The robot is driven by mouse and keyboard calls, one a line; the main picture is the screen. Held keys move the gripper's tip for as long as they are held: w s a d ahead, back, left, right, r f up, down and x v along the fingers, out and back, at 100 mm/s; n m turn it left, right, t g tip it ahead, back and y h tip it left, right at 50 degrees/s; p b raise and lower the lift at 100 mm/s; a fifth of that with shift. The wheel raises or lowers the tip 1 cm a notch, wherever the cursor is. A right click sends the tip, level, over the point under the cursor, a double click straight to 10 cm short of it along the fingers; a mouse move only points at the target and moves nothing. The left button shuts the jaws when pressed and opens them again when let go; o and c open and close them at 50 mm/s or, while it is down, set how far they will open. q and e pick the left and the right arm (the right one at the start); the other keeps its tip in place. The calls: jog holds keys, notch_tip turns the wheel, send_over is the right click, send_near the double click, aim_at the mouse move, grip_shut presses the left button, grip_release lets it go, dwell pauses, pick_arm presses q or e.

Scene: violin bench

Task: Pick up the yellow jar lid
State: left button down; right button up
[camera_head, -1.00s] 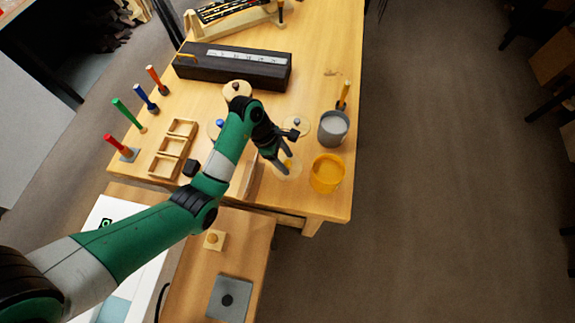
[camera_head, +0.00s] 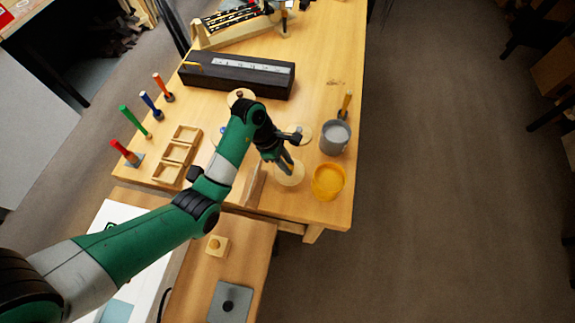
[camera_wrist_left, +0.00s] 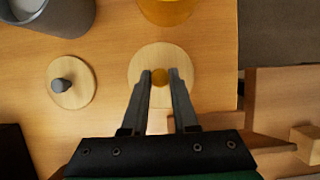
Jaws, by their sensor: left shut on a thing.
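The yellow jar lid is a pale round wooden disc (camera_wrist_left: 162,56) with a yellow knob, lying flat at the near right of the bench. In the head view its disc (camera_head: 291,179) shows below my left fingertips. My left gripper (camera_wrist_left: 160,77) is shut on the lid's knob, one finger on each side, and it points down at the lid in the head view (camera_head: 289,165). I cannot tell whether the disc touches the bench. The open yellow jar (camera_head: 328,182) stands just right of the lid; its edge also shows in the wrist view (camera_wrist_left: 168,8). My right gripper is not in view.
A grey jar (camera_head: 335,138) with a yellow-handled tool stands behind the yellow jar. A grey-knobbed lid (camera_wrist_left: 72,98) lies beside the held lid. A wooden divided tray (camera_head: 176,152), coloured-handled tools and a dark box (camera_head: 238,76) stand further left and back. The bench's right edge is close.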

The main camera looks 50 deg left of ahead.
pick_arm(q)
jog(key=s+d+r+p, duration=0.2)
jog(key=s+r+p, duration=0.3)
jog(key=s+p, duration=0.1)
jog(key=s+d+r+p, duration=0.3)
jog(key=s+r+p, duration=0.2)
jog(key=s+p, duration=0.1)
jog(key=shift+s+d+r, duration=0.35)
jog(key=shift+r, duration=0.05)
